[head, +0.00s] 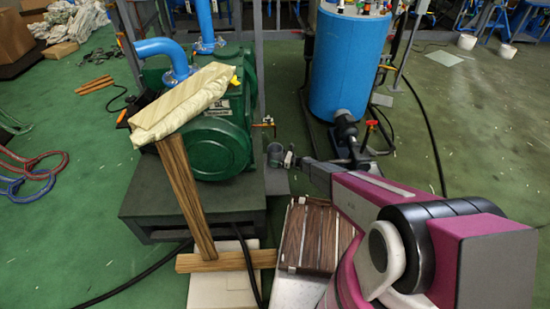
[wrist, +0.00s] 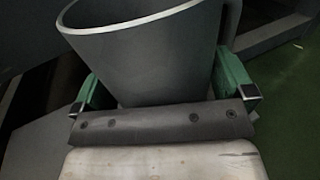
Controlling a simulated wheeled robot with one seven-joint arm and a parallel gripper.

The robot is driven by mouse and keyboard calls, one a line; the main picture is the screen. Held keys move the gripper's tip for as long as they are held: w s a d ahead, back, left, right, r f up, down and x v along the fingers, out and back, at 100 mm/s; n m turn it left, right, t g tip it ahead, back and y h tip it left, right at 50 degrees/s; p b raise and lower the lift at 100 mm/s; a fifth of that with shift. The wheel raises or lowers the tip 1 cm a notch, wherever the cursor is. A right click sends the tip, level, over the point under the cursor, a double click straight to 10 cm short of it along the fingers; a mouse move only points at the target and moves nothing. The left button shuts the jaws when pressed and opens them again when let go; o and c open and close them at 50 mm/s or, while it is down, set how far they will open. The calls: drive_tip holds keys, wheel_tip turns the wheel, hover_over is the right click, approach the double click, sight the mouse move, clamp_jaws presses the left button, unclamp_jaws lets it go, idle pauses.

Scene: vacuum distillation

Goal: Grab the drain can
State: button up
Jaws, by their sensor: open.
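The drain can (head: 274,154) is a small dark grey can just below the brass tap on the green pump, near the pump's right side. In the wrist view the can (wrist: 150,50) is large and close, with its open rim up and a handle at its right edge. My gripper (head: 288,157) is right beside the can in the head view. In the wrist view my gripper (wrist: 163,88) is open, with one green finger on each side of the can. Whether the fingers touch it cannot be told. The can's lower part is hidden behind the gripper's palm.
The green pump (head: 217,140) stands on a dark plinth (head: 160,208) to the left. A wooden post with a padded top (head: 187,108) stands in front of it. A blue tank (head: 345,65) is behind my arm. A wooden slatted box (head: 311,236) is below my arm. Open green floor lies right.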

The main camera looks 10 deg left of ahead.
drive_tip(key=c, duration=0.8)
drive_tip(key=shift+c, duration=0.2)
drive_tip(key=shift+r, duration=0.15)
